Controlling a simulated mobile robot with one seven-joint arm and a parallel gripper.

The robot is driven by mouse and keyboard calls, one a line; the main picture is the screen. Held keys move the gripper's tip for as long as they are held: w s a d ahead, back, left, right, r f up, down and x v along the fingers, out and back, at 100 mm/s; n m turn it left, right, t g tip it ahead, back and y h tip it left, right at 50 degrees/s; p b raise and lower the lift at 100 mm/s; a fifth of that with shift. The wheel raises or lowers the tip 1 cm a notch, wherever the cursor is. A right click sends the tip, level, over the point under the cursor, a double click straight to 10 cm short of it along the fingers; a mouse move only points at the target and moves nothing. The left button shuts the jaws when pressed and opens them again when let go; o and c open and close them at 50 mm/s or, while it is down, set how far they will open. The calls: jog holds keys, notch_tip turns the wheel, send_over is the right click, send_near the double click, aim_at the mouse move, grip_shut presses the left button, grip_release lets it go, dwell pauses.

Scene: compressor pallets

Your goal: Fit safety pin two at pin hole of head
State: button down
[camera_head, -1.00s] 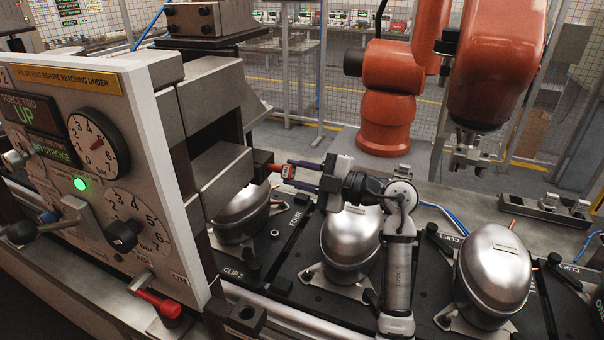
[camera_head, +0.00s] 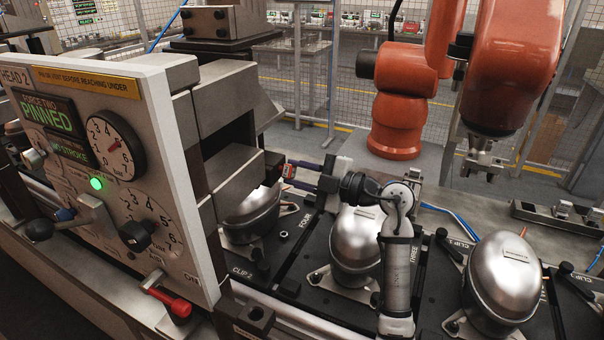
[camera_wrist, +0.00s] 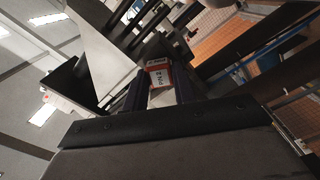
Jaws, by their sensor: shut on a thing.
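Safety pin two shows as a red body with a white label (camera_wrist: 158,76) in the wrist view, between my gripper's fingers (camera_wrist: 160,92). In the head view its red end (camera_head: 288,172) meets the dark block (camera_head: 273,166) on the right side of the press head (camera_head: 236,180). My gripper (camera_head: 296,170) is shut on the pin, its blue fingers pointing left at the head. The pin's shank and the pin hole are hidden. The panel display (camera_head: 46,119) of head 2 reads "PINNED", with a green lamp (camera_head: 97,184) lit below.
A steel compressor dome (camera_head: 250,218) sits under the head. Two more domes (camera_head: 357,245) (camera_head: 503,272) stand on the black pallets to the right. An orange robot (camera_head: 512,75) stands behind. A red-handled lever (camera_head: 180,307) juts from the panel's front.

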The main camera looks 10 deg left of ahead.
jog(key=shift+w+a, duration=0.1)
jog(key=shift+a, duration=0.3)
jog(key=c, duration=1.1)
grip_release()
jog(key=shift+o, duration=0.2)
jog(key=b+v, duration=0.4)
jog(key=v, duration=1)
jog(key=shift+b, duration=0.3)
jog(key=shift+a, duration=0.1)
